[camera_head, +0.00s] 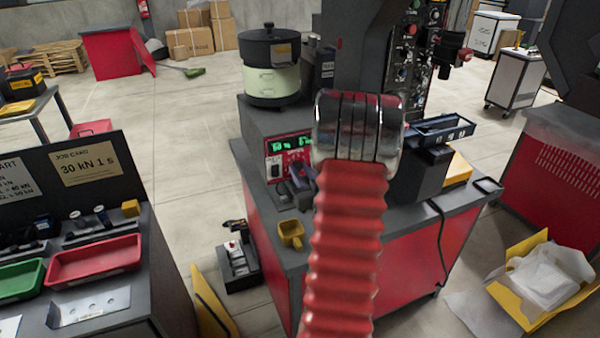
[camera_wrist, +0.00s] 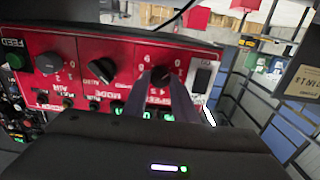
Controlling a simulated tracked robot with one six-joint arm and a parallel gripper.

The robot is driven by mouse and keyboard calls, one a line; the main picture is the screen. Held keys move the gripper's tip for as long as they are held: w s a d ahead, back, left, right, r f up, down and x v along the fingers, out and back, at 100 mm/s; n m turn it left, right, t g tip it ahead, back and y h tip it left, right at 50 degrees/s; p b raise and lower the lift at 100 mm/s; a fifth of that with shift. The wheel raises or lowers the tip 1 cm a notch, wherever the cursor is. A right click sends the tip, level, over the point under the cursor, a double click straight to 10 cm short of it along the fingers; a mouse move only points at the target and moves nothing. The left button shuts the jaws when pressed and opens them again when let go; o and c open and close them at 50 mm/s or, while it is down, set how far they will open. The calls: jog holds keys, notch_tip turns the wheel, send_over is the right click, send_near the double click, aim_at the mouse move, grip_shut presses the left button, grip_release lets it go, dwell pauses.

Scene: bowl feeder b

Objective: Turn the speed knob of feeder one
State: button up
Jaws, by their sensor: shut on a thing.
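The feeder's red control panel (camera_head: 287,153) stands on the bench below the pale-green bowl (camera_head: 272,82) with a black lid. In the wrist view the panel (camera_wrist: 120,58) appears upside down, with a row of dark knobs. My gripper (camera_wrist: 168,84) is shut on the rightmost dial knob (camera_wrist: 159,74), whose scale has numbers around it. The fingers hide much of this knob, so its pointer cannot be read. The mode knob (camera_wrist: 101,71) and the air knob (camera_wrist: 48,62) are to its left. In the head view my gripper (camera_head: 300,178) is at the panel, partly hidden by my arm.
A black rocker switch (camera_wrist: 202,78) sits right of the gripped knob. Green display digits (camera_head: 290,143) are lit. A yellow scoop (camera_head: 291,233) lies on the bench's front left.

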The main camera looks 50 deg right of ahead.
jog(key=shift+w+a+m, duration=0.1)
jog(key=shift+m, duration=0.3)
jog(key=m, duration=0.7)
jog(key=shift+m, duration=0.4)
jog(key=m, duration=0.4)
jog(key=shift+m, duration=0.3)
jog(key=shift+f+m, duration=0.15)
jog(key=shift+m, duration=2.15)
jog(key=o, duration=1)
jog(key=shift+d, duration=0.2)
jog(key=shift+o, duration=0.2)
